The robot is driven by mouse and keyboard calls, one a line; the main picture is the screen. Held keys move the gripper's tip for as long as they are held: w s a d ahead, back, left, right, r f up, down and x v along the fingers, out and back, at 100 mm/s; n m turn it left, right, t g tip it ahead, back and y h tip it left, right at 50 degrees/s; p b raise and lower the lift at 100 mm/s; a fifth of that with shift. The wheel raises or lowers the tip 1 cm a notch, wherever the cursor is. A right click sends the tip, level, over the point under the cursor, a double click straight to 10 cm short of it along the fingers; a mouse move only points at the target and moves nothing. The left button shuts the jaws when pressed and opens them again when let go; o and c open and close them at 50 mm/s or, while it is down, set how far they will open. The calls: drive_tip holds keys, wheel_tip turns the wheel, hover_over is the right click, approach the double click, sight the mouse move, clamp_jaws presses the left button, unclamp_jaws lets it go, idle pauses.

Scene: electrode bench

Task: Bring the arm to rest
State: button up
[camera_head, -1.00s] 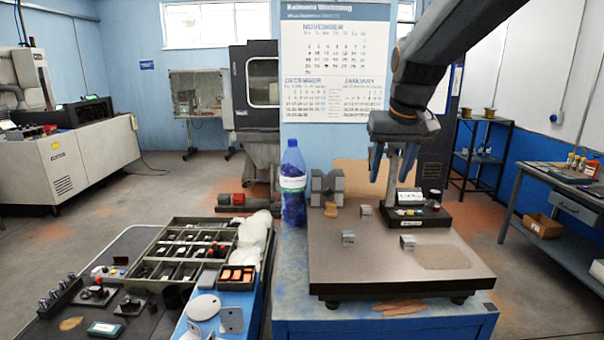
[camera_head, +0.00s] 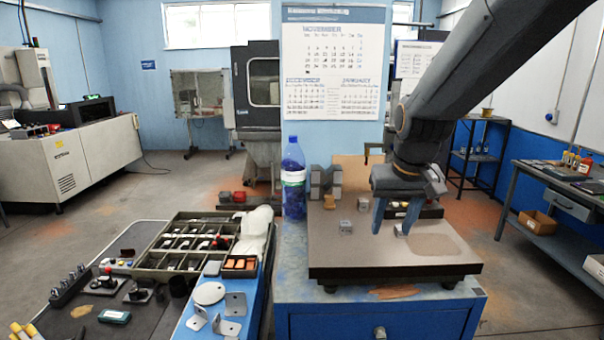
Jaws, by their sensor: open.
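My gripper (camera_head: 394,218) hangs from my arm at the right, pointing down over the bench plate (camera_head: 345,262). Its two blue fingers are spread apart, low over the plate. A small metal block (camera_head: 400,230) shows between the fingertips; I cannot tell whether either finger touches it. A second small metal block (camera_head: 345,227) stands to the left, apart from the gripper. My gripper partly hides the device with a dark base (camera_head: 432,211) behind it.
A blue-capped bottle (camera_head: 293,180) and grey V-shaped blocks (camera_head: 326,183) stand by the plate's back left. A compartment tray (camera_head: 190,245) and metal brackets (camera_head: 228,308) lie at the left. The plate's front is clear.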

drive_tip(key=s+f+g, duration=0.1)
drive_tip(key=s+f, duration=1.1)
drive_tip(key=s, duration=0.2)
wheel_tip(320, 180, down, 12)
drive_tip(key=g+b, duration=0.1)
drive_tip(key=b, duration=0.9)
drive_tip(key=shift+a+r+g, duration=0.15)
drive_tip(key=shift+r+g, duration=0.1)
drive_tip(key=shift+g, duration=0.15)
